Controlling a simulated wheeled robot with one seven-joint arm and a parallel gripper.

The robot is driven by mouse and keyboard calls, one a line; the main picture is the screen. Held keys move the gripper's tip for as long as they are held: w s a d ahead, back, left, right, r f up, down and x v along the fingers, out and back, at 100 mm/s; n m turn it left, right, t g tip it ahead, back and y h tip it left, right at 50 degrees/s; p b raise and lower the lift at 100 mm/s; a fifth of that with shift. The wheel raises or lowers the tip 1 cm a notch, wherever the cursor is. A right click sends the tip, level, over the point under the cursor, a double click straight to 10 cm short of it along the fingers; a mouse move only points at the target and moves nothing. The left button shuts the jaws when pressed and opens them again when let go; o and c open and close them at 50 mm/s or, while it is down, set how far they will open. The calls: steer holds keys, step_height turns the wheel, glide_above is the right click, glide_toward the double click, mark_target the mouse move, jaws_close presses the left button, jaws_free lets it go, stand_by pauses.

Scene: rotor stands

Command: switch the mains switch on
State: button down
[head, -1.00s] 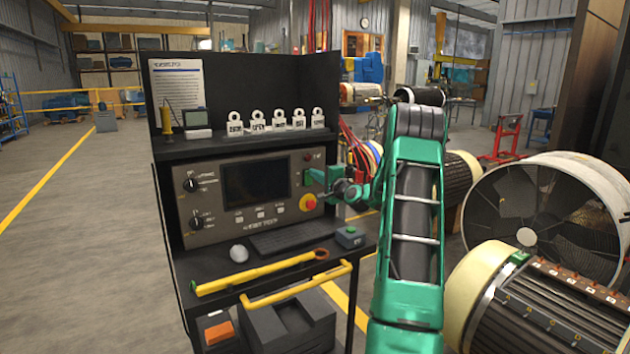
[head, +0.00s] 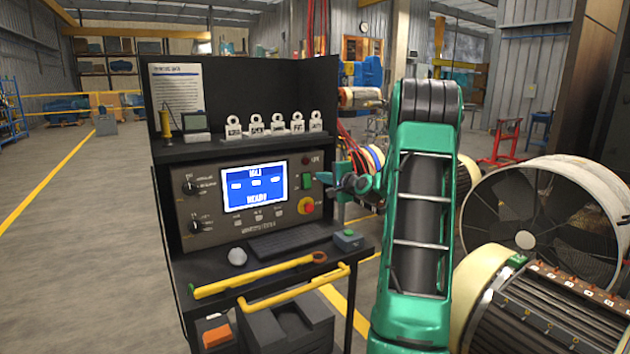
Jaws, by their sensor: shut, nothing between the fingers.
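The control panel (head: 215,215) is set in a dark console. Its screen (head: 254,187) is lit blue with white text. A small green switch (head: 307,182), which looks like the mains switch, sits at the panel's right side, below a small red part and above a red button on a yellow base (head: 306,205). Its exact tilt is too small to tell. My gripper (head: 326,179) is shut and empty, just right of the green switch. A small gap seems to show between them.
Two rotary knobs (head: 190,188) are on the panel's left. Several labelled padlocks (head: 277,123) stand above. A big fan (head: 520,215) stands right.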

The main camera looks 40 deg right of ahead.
steer(key=v, duration=0.6)
steer(key=shift+s+r, duration=0.35)
steer(key=shift+d, duration=0.15)
steer(key=s+a+f+n+g+y, duration=0.1)
steer(key=s+a+f+n+g, duration=0.25)
steer(key=a, duration=0.65)
steer(key=s+a+f+n+g+y, duration=0.25)
steer(key=a+f+n+g, duration=0.2)
steer(key=a, duration=0.45)
steer(key=s+a+f+n+g, duration=0.1)
steer(key=s+a, duration=0.4)
steer(key=s, duration=0.5)
steer(key=s+a+f+n+g, duration=0.1)
steer(key=s+a+n+g, duration=0.2)
steer(key=s, duration=0.7)
steer(key=s+a+f+n+g, duration=0.1)
steer(key=s+a+n+g, duration=0.1)
steer(key=s+a+g, duration=0.2)
steer(key=s+a, duration=0.3)
steer(key=s, duration=0.4)
steer(key=shift+a+f, duration=0.3)
steer(key=shift+f, duration=0.1)
